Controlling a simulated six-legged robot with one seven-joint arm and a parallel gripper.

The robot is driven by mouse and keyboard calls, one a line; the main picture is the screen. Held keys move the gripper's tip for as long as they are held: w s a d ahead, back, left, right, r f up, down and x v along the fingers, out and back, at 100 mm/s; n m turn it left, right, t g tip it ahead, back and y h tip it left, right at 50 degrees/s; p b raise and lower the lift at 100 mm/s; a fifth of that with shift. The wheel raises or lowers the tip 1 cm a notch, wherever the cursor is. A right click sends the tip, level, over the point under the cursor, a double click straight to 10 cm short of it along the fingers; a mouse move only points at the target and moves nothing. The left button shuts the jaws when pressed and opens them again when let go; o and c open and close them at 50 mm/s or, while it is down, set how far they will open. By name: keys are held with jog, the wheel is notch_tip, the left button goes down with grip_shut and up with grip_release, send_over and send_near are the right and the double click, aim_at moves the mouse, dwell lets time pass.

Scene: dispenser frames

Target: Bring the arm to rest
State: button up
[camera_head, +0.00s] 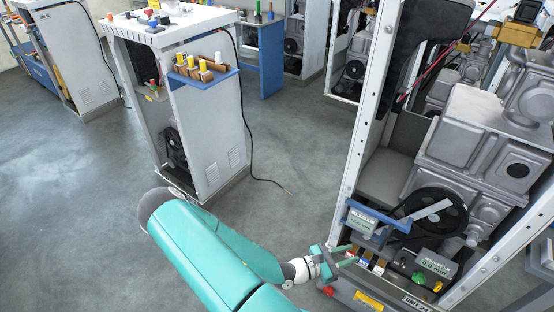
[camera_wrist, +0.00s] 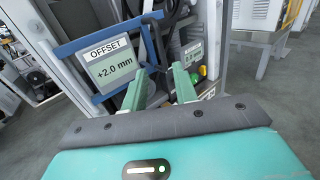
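My teal arm reaches from the bottom of the head view toward the machine frame at the right. My gripper (camera_head: 343,256) is at its end, just in front of the lower part of that frame. In the wrist view, the two green fingers of my gripper (camera_wrist: 167,88) stand apart with a gap between them, and I see nothing held there. An offset display (camera_wrist: 111,65) reading +2.0 mm on a blue bracket is just beyond and left of the fingers. It also shows in the head view (camera_head: 362,222). I cannot tell whether the fingers touch anything.
The machine frame (camera_head: 350,150) holds a black pulley (camera_head: 437,211), a second display (camera_head: 437,264) and green and yellow knobs. A white cabinet (camera_head: 209,135) with a blue shelf of yellow-topped items stands left, its cable (camera_head: 254,150) trailing to the floor. Grey floor (camera_head: 70,200) is clear at left.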

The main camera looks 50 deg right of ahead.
jog(key=w+a+r+m+t+y, duration=0.3)
jog(key=w+a+r+m+y, duration=0.2)
jog(key=w+a+r, duration=0.35)
jog(key=w+a+r+m+t+y, duration=0.2)
jog(key=w+a+r+m+y, duration=0.25)
jog(key=w+a, duration=0.6)
jog(key=a+r+m+t+y, duration=0.1)
jog(key=a+r+t+y, duration=0.1)
jog(key=a+r+t, duration=0.3)
jog(key=w+a+r+m+t+y, duration=0.1)
jog(key=a+r+t+y, duration=0.2)
jog(key=a+r, duration=0.9)
notch_tip(320, 180, up, 7)
jog(key=shift+w+a+f+t, duration=0.1)
jog(key=shift+w+a+t, duration=0.15)
jog(key=shift+t, duration=0.95)
jog(key=shift+d+y, duration=0.15)
jog(key=shift+y, duration=0.1)
